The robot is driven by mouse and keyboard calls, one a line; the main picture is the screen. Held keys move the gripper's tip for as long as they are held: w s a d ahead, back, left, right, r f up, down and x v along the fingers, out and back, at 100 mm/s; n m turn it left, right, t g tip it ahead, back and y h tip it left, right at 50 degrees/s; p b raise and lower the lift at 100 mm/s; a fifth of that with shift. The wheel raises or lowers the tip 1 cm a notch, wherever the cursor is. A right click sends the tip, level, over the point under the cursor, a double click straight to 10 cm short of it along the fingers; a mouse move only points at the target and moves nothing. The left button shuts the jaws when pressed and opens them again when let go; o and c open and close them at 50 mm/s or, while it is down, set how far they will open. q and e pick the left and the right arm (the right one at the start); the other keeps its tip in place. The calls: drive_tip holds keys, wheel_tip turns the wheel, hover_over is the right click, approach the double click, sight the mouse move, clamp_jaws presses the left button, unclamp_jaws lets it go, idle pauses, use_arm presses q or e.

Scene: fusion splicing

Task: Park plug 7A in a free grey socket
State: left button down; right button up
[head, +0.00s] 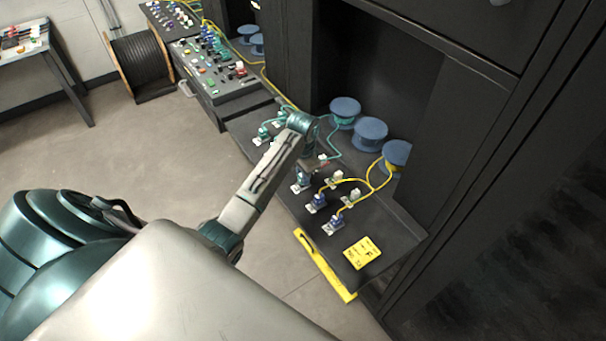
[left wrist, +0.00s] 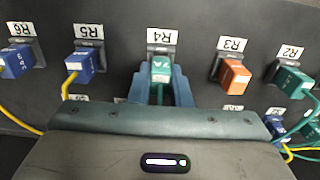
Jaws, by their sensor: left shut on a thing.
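Plug 7A (left wrist: 160,70), a teal-green block with a teal cable, is between the two blue fingers of my left gripper (left wrist: 161,78) in the left wrist view. The gripper is shut on it. The plug's far end is at the grey socket marked R4 (left wrist: 162,49); I cannot tell whether it is seated. In the head view my left arm reaches over the dark bench, and its links hide most of the gripper and the plug. My right gripper is not in view.
In the left wrist view, blue plugs stand at R6 (left wrist: 17,61) and R5 (left wrist: 85,63), an orange plug (left wrist: 235,75) at R3 and a green plug (left wrist: 293,82) at R2. Blue spools (head: 370,132) stand behind the bench sockets. Yellow cables (head: 378,185) cross nearby.

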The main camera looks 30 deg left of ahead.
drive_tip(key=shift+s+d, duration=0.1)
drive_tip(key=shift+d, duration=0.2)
use_arm(q)
drive_tip(key=shift+f, duration=0.5)
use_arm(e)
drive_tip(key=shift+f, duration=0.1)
use_arm(q)
drive_tip(key=c, duration=1.3)
unclamp_jaws()
drive_tip(key=shift+o, duration=0.2)
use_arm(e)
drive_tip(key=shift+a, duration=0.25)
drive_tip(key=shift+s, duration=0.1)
